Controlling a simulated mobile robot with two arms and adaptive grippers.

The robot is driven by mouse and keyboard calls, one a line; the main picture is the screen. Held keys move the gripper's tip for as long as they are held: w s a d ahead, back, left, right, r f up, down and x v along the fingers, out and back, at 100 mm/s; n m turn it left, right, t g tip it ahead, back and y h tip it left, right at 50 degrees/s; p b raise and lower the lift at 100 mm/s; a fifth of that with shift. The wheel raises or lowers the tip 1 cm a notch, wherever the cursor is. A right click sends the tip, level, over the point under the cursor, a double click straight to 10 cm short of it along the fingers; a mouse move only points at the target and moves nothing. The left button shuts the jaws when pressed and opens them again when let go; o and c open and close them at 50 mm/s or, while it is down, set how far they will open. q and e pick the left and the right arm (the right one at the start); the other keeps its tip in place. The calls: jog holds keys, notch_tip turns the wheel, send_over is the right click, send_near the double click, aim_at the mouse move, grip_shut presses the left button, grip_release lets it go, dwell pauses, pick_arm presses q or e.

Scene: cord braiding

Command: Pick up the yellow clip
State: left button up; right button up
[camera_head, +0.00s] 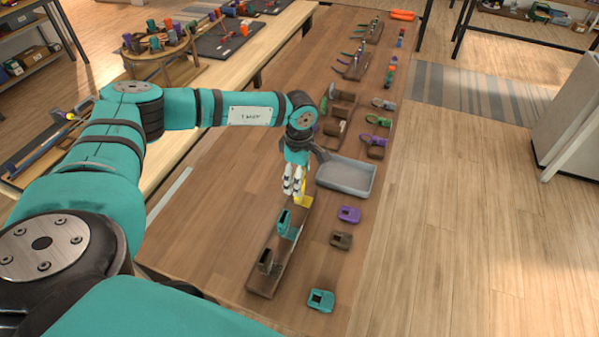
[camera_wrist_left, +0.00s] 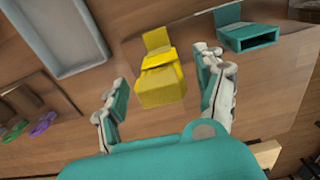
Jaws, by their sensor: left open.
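The yellow clip (camera_wrist_left: 162,80) lies between the open fingers of my left gripper (camera_wrist_left: 163,88) in the left wrist view. There are gaps on both sides, so the fingers look apart from it. In the head view the yellow clip (camera_head: 305,201) shows just to the right of my left gripper's fingertips (camera_head: 293,187) and is partly covered by them. It stands at the far end of a brown wooden rack (camera_head: 272,262). My right gripper is not in view.
The rack also holds a teal clip (camera_head: 284,222) and a dark clip (camera_head: 266,262). A grey tray (camera_head: 346,176) stands just beyond, to the right. Purple (camera_head: 349,214), brown (camera_head: 341,239) and teal (camera_head: 321,300) pieces lie along the table's right side. The table left of the rack is clear.

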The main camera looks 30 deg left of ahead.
pick_arm(q)
jog(key=shift+f, duration=0.1)
jog(key=c, duration=1)
jog(key=shift+o, duration=0.2)
